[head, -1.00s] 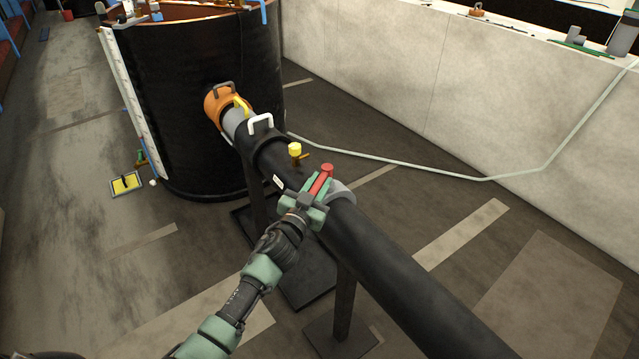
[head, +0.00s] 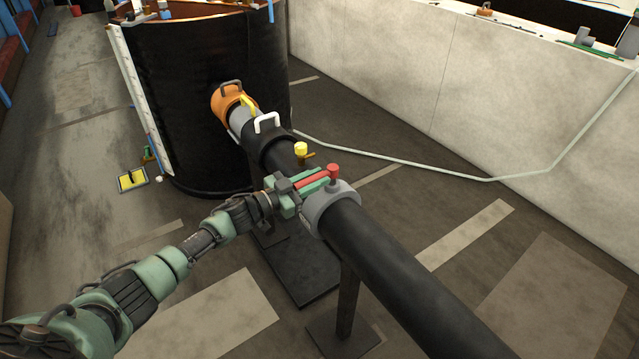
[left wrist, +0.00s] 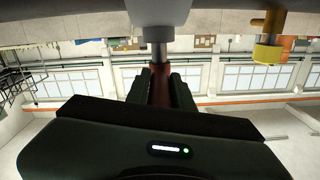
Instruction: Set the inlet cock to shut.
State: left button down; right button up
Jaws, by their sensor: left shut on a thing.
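The inlet cock appears to be the red lever (head: 312,179) with a round red knob (head: 333,169), set on a grey collar (head: 345,190) around the black pipe. The lever points left in the head view, out over the pipe's left side. My left gripper (head: 306,190) is shut on the lever, its green fingers on either side. In the left wrist view the dark red lever (left wrist: 159,90) lies between the fingers, below a grey stem (left wrist: 157,45). The fingers hide part of the lever. My right gripper is in neither view.
A smaller yellow cock (head: 301,149) stands on the pipe just beyond the gripper. The black pipe (head: 410,270) runs from the round black tank (head: 200,90) to the lower right, on stands. A pale wall (head: 440,70) is at right.

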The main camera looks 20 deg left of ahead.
pick_arm(q)
jog(key=shift+a+m+h, duration=0.1)
jog(key=shift+m+h, duration=0.2)
jog(key=shift+h, duration=0.1)
jog(key=c, duration=1.2)
grip_release()
jog(key=shift+w, duration=0.1)
jog(key=shift+c, duration=0.2)
jog(key=shift+a, duration=0.1)
jog(key=v, duration=0.7)
jog(key=shift+s+a+b, duration=0.25)
jog(key=shift+s+b, duration=0.05)
jog(key=shift+s, duration=0.05)
jog(key=shift+r, duration=0.1)
